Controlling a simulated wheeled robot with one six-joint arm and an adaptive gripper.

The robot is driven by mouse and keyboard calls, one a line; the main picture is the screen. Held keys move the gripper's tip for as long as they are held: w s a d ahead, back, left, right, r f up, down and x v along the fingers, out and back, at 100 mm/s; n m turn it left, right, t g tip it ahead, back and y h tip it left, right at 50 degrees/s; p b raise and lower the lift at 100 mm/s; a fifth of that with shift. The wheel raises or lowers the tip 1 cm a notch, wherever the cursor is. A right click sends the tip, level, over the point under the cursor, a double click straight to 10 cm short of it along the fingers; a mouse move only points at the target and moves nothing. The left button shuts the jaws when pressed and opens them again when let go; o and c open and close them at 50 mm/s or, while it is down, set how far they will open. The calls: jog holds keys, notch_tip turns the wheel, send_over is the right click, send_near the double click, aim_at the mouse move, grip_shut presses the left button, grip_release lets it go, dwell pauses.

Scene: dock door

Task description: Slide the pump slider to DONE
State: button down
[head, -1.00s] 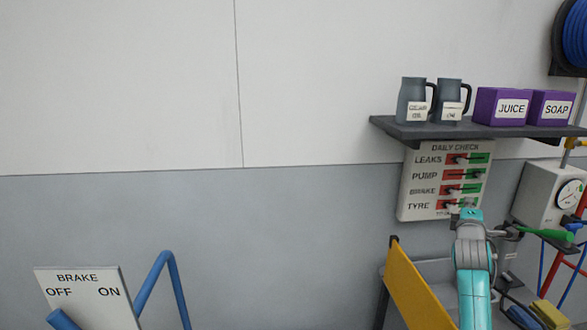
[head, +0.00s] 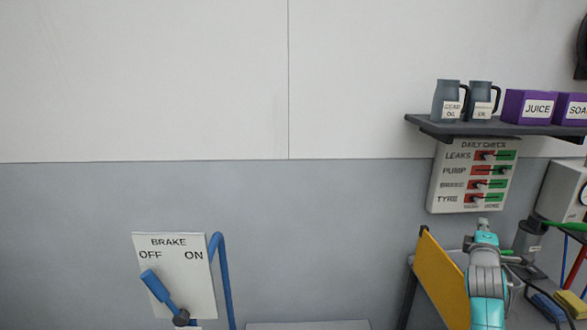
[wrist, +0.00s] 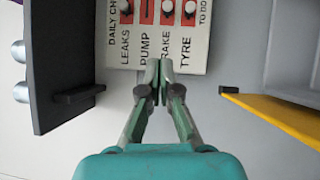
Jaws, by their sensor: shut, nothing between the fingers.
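The white DAILY CHECK board (head: 434,190) hangs under a dark shelf on the wall at the right. Its rows are LEAKS, PUMP, BRAKE and TYRE, with red on the left and green on the right. In the PUMP row (head: 480,171) the knob seems farther right than the BRAKE and TYRE knobs; its exact place is too small to tell. In the wrist view the board (wrist: 204,60) is turned sideways and cut off at the top; red shows above PUMP, with no knob visible there. My gripper (wrist: 158,72) is shut and empty, its fingertips near the board's lettered side below PUMP.
The dark shelf (head: 425,128) above the board bears two jugs and purple JUICE (head: 527,107) and SOAP boxes. A yellow panel (head: 440,275) stands left of my arm. A BRAKE panel (head: 202,285) with a blue lever is at lower left. The wall between is bare.

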jog(key=s+a+f+m+y, duration=0.1)
jog(key=s+a+f+y, duration=0.1)
jog(key=s+a+f, duration=0.55)
jog(key=s+a+f+m+y, duration=0.1)
jog(key=s+a+f, duration=0.25)
jog(key=f, duration=0.75)
jog(key=s+a+f+m+y, duration=0.1)
jog(key=s+a+f, duration=0.45)
jog(key=s, duration=0.25)
jog(key=s+a+f+m+y, duration=0.1)
jog(key=s+a+f+y, duration=0.1)
jog(key=s+a+f, duration=0.5)
jog(key=s+a+m+y, duration=0.15)
jog(key=s+a, duration=0.25)
jog(key=s, duration=0.9)
jog(key=s+a+r+m, duration=0.2)
jog(key=s+r, duration=0.1)
jog(key=s, duration=0.6)
jog(key=s+a+r+m+g+y, duration=0.1)
jog(key=s+a+r+m, duration=0.1)
jog(key=s, duration=0.6)
jog(key=s+a+r+m+y, duration=0.1)
jog(key=s+a+r+m, duration=0.1)
jog(key=s, duration=0.7)
notch_tip(320, 180, up, 2)
jog(key=shift+s+r+m, duration=0.1)
jog(key=shift+s+m, duration=0.2)
jog(key=shift+m, duration=0.15)
